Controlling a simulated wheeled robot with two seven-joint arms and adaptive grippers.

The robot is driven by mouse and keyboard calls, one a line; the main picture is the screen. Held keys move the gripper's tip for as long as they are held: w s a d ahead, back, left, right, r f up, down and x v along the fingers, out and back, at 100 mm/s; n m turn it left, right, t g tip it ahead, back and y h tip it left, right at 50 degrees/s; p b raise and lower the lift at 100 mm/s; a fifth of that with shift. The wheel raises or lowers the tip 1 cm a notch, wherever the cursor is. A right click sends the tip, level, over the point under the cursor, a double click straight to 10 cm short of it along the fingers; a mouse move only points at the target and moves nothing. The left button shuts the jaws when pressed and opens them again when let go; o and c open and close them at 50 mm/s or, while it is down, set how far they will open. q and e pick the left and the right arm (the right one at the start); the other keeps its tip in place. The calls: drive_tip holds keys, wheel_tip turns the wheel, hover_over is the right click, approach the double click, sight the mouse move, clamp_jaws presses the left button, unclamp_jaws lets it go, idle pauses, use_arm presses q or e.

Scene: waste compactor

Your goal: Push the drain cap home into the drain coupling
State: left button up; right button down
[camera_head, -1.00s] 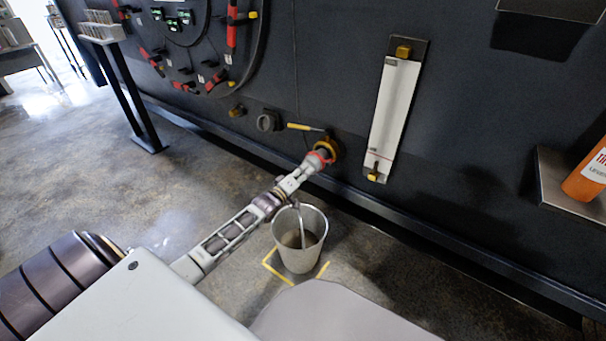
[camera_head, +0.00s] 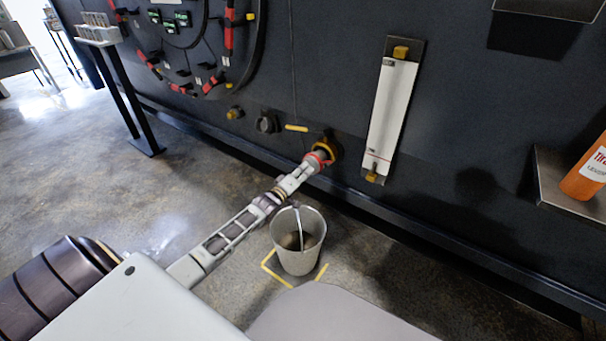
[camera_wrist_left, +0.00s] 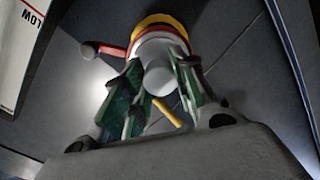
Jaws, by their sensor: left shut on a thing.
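The drain coupling (camera_head: 329,147) is a yellow-orange ring fitting low on the dark wall. It also shows in the left wrist view as a yellow band (camera_wrist_left: 160,20). The drain cap has a red rim (camera_head: 318,158) at the coupling's mouth, and its grey knob (camera_wrist_left: 159,79) points toward the wrist camera. My left gripper (camera_head: 309,168) is shut on the cap, with green-padded fingers (camera_wrist_left: 155,92) on both sides of the knob. Cap and coupling look lined up and close together; I cannot tell how deep the cap sits. My right gripper is not in view.
A yellow-handled lever (camera_head: 296,128) and a dark port (camera_head: 265,123) are left of the coupling. A white gauge panel (camera_head: 390,115) is to its right.

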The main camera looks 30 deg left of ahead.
use_arm(q)
drive_tip(key=shift+w, duration=0.35)
clamp_jaws()
drive_tip(key=shift+r, duration=0.15)
drive_tip(key=o, duration=1.4)
unclamp_jaws()
drive_tip(key=shift+s+a+p, duration=0.15)
drive_tip(key=shift+s+p, duration=1.6)
drive_tip(key=shift+s, duration=0.35)
drive_tip(key=s+p, duration=0.2)
drive_tip(key=shift+s+a, duration=0.1)
drive_tip(key=shift+s, duration=0.25)
